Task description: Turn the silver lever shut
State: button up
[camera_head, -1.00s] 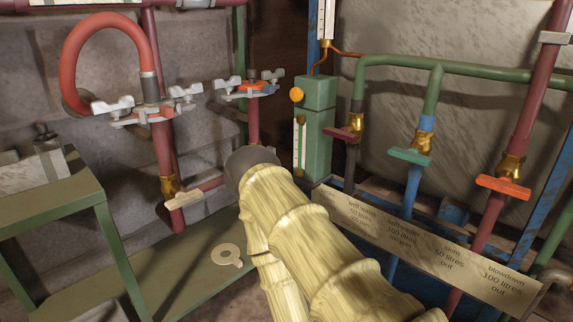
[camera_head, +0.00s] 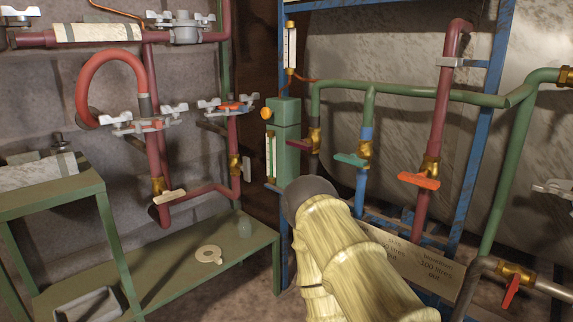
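Two pale levers could be the silver one, and I cannot tell which. One pale grey lever (camera_head: 247,167) stands roughly upright beside a brass valve (camera_head: 234,164) on a red pipe, left of the green box. A cream-white lever (camera_head: 170,197) lies across the lower red pipe, under another brass valve (camera_head: 157,186). My arm, in a yellowish sleeve with a dark grey end, rises from the bottom right of these levers and appears apart from them in the picture. No gripper fingers show.
A green bench (camera_head: 165,262) holds a flat pale ring-shaped piece (camera_head: 208,255). Right of the green box (camera_head: 286,140) are a dark red lever (camera_head: 298,143), a teal lever (camera_head: 352,159) and an orange lever (camera_head: 418,180). A red lever (camera_head: 511,291) sits low at right.

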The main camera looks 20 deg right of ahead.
aim_at(245, 167)
jog(key=z, duration=2.3)
jog(key=k, duration=1.15)
jog(key=u, duration=1.9)
jog(key=i, duration=1)
